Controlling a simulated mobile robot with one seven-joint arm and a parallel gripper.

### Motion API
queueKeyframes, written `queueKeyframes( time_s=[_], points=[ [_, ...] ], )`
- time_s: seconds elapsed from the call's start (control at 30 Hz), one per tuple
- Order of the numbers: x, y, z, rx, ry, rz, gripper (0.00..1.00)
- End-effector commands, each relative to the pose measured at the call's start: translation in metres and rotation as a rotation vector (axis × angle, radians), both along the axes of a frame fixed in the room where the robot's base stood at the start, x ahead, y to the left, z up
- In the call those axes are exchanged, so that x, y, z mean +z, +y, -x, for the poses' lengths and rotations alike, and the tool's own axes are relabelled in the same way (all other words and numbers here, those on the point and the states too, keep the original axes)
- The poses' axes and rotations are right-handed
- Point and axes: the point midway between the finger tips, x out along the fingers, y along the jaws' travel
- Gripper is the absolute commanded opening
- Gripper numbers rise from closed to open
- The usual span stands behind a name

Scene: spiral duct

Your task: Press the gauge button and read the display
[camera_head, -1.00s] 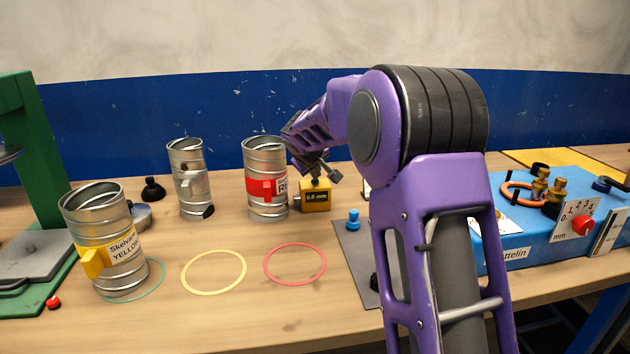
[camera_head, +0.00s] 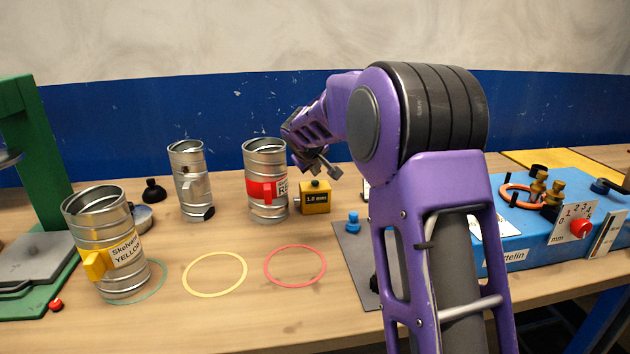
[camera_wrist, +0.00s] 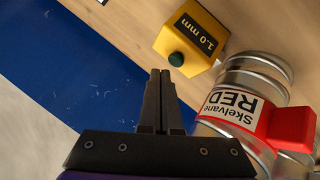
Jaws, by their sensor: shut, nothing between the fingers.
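The gauge (camera_head: 315,198) is a small yellow box on the bench, right of the red-labelled duct. Its display (camera_wrist: 196,33) reads 1.0 mm in the wrist view. A dark green button (camera_wrist: 176,59) sits on its top face and stands free of the fingers. My gripper (camera_wrist: 160,72) is shut and empty, with its fingertips just short of the button in the wrist view. In the head view my gripper (camera_head: 327,170) hangs just above the gauge. The red-labelled duct piece (camera_head: 265,183), marked "Skelvane RED", stands upright close beside the gauge.
A yellow-labelled duct (camera_head: 104,240) and a plain duct (camera_head: 191,178) stand to the left. Yellow (camera_head: 214,293) and red (camera_head: 295,285) rings lie on the bench. A blue unit (camera_head: 515,240) with a red knob is at right. A blue wall panel (camera_head: 220,105) is behind.

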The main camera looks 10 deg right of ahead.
Motion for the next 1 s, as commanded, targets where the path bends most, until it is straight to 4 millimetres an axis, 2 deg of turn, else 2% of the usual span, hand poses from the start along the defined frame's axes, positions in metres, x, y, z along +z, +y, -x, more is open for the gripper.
queueKeyframes(
  time_s=[0.27,0.7,1.0],
  points=[
    [0.005,0.0,0.0,-0.001,-0.001,0.001,0.0],
    [0.048,0.0,0.0,0.0,-0.001,0.0,0.0],
    [0.05,0.0,0.0,0.0,0.0,0.001,0.0]
  ],
)
